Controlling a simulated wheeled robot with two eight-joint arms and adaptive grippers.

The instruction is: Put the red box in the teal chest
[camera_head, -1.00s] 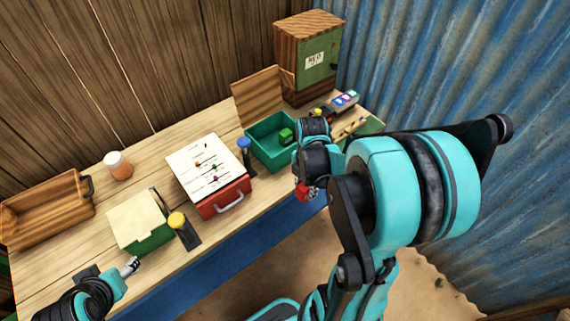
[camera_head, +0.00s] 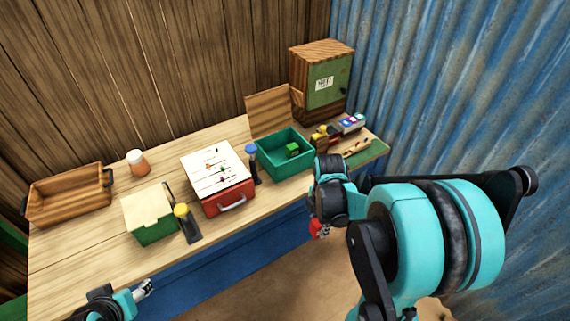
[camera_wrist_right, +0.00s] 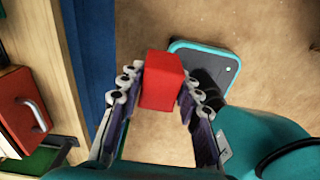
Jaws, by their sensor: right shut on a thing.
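The red box (camera_head: 318,229) is held by my right gripper (camera_head: 321,222), in front of the table's front edge and apart from the table. In the right wrist view the red box (camera_wrist_right: 162,80) sits between the two fingers of the right gripper (camera_wrist_right: 162,74), which are shut on it. The teal chest (camera_head: 293,170) stands on the table, open at the top, with a green cube (camera_head: 292,150) inside. A wooden panel (camera_head: 268,110) stands up behind it. My left gripper (camera_head: 144,288) is low at the left near the table's front edge; its jaw opening is unclear.
Left of the chest are a blue-topped post (camera_head: 252,160), a red case with a white top (camera_head: 222,200) and a green box with a cream lid (camera_head: 152,228). A wooden cabinet (camera_head: 320,80) stands behind. Small items (camera_head: 350,123) crowd the right end.

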